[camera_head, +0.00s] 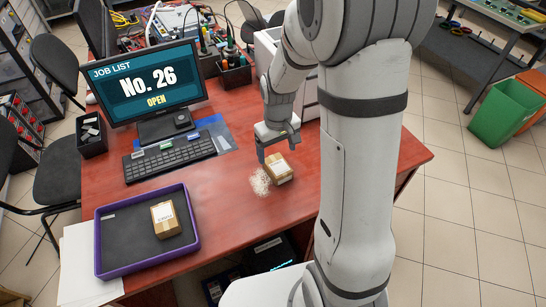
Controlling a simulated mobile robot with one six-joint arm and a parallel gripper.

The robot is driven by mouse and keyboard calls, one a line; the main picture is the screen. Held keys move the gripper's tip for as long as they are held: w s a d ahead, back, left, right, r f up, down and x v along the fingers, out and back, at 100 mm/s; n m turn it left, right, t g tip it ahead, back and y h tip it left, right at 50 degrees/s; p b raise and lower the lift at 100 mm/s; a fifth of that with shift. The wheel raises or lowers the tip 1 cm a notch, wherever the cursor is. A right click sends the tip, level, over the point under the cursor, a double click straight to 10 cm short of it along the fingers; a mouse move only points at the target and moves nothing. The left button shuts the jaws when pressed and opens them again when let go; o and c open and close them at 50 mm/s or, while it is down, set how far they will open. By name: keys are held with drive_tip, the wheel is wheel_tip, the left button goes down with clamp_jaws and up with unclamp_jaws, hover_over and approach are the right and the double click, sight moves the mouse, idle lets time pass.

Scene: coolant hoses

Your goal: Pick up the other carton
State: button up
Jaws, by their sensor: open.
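A small brown carton (278,169) with a white label sits on the red desk (225,215), beside a patch of pale, crumbly material (260,182). My gripper (278,153) is open and points down at this carton, with its fingers at or just above the carton's back edge. Whether they touch it I cannot tell. A second brown carton (165,219) with a white label lies in the purple-rimmed tray (190,205) at the front left of the desk.
A black tool holder (235,76) is at the back. My arm hides part of the right side. The desk between tray and pale patch is clear.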

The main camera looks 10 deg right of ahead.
sight(278, 165)
drive_tip(key=f, duration=0.8)
drive_tip(key=shift+w+d+f+p, duration=0.2)
drive_tip(key=shift+f+p, duration=0.05)
drive_tip(key=shift+p, duration=0.05)
drive_tip(key=c, duration=1.1)
